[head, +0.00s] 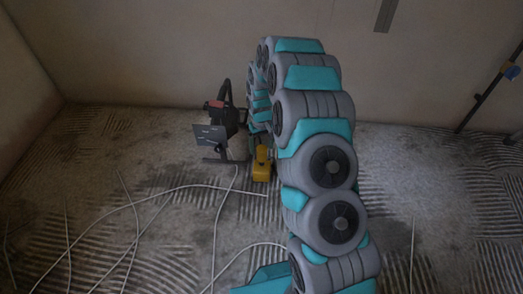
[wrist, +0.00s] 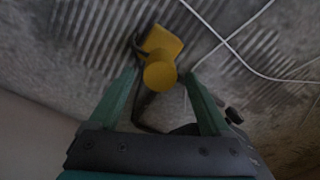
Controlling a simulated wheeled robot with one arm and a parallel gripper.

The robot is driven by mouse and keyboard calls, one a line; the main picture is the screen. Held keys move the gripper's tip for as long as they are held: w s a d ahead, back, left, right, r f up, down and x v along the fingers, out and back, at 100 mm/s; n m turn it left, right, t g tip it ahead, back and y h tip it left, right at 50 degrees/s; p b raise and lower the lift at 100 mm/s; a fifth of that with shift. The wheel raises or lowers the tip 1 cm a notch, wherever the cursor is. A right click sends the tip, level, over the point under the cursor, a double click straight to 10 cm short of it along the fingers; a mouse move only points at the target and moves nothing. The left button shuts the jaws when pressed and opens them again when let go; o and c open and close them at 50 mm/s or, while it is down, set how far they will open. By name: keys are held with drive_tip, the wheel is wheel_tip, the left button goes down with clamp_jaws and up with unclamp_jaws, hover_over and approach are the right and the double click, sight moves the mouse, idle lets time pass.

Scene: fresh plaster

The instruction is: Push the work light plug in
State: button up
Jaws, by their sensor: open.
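A yellow block (head: 262,172) with a narrower upright part stands on the floor beside my arm in the head view. In the wrist view the yellow block (wrist: 163,42) has a round yellow end (wrist: 160,76) facing the camera. I cannot tell which part is the plug or how deep it sits. My gripper (wrist: 160,74) is open, its two teal fingers on either side of the round end, with visible gaps. A dark cable curves beside the block. In the head view my arm mostly hides the gripper.
A dark device with a grey panel (head: 210,136) and a red part stands left of the yellow block; it may be the work light. White cables (head: 180,188) cross the ridged floor. The left floor is mostly open.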

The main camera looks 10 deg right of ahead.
wheel_tip(320, 180, down, 2)
drive_tip(key=shift+f, duration=0.15)
clamp_jaws()
idle(0.7)
